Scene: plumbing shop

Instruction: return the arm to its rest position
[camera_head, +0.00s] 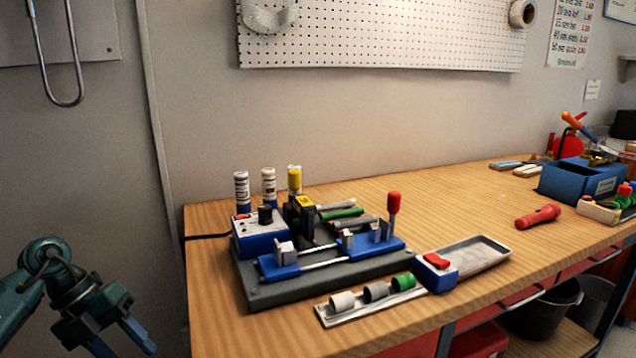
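My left gripper (125,350) is at the lower left, beyond the left end of the wooden workbench (220,334). Its two blue fingers point down and right and stand apart with nothing seen between them. The fingertips reach close to the bottom edge of the picture. My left arm (22,290) comes in from the left edge, bent at a teal joint. My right arm and gripper do not show.
A grey-based blue fixture (300,290) stands on the bench's left part. A tray (340,318) with short pipe pieces lies in front of it. A red flashlight (538,216) and a blue bin (568,185) are farther right. A wall is behind.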

